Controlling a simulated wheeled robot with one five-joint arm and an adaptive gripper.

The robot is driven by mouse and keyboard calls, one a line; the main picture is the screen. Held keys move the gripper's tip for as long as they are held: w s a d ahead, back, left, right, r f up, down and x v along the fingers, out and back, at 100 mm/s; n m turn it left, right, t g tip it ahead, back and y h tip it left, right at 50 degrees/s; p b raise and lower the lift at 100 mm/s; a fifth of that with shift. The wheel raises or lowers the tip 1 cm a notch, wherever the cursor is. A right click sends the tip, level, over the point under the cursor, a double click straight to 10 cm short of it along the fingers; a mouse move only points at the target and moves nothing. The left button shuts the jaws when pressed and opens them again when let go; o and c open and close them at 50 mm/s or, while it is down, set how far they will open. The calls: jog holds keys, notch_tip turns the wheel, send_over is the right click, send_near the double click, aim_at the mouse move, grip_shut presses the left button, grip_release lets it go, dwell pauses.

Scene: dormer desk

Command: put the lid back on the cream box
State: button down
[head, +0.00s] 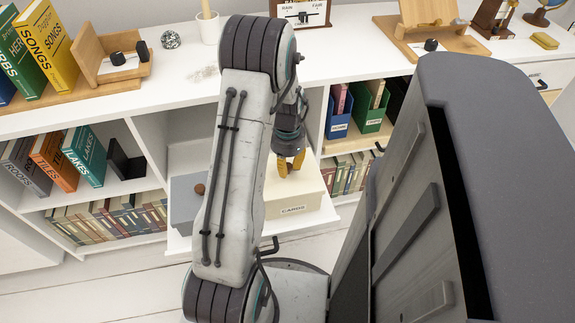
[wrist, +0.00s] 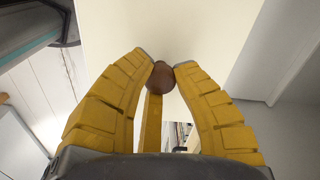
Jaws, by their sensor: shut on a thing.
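The cream box (head: 312,206), with a CARDS label on its front, stands on the low white shelf board. My gripper (head: 291,165) points down over it, its yellow fingers shut on the lid's knob. In the wrist view my gripper (wrist: 163,70) has the round brown knob (wrist: 160,78) between its fingertips. The pale cream lid (wrist: 168,30) spreads out behind the knob; in the head view the lid (head: 305,180) is over the box. I cannot tell whether it rests on the rim or is slightly above it. The box's inside is hidden.
A grey box (head: 184,198) with a brown knob stands left of the cream box, partly behind my arm. Books (head: 88,156) fill the left shelves. Blue (head: 338,120) and green (head: 371,118) bins stand to the upper right. The white desktop (head: 180,75) overhangs behind.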

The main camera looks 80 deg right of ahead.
jog(key=shift+f+b, duration=0.85)
jog(key=shift+f, duration=0.2)
dwell(1.1)
dwell(0.3)
jog(key=shift+c, duration=2.4)
grip_release()
jog(key=shift+r, duration=0.1)
jog(key=shift+r+p, duration=2.6)
jog(key=shift+r, duration=0.85)
jog(key=shift+c, duration=0.4)
grip_shut()
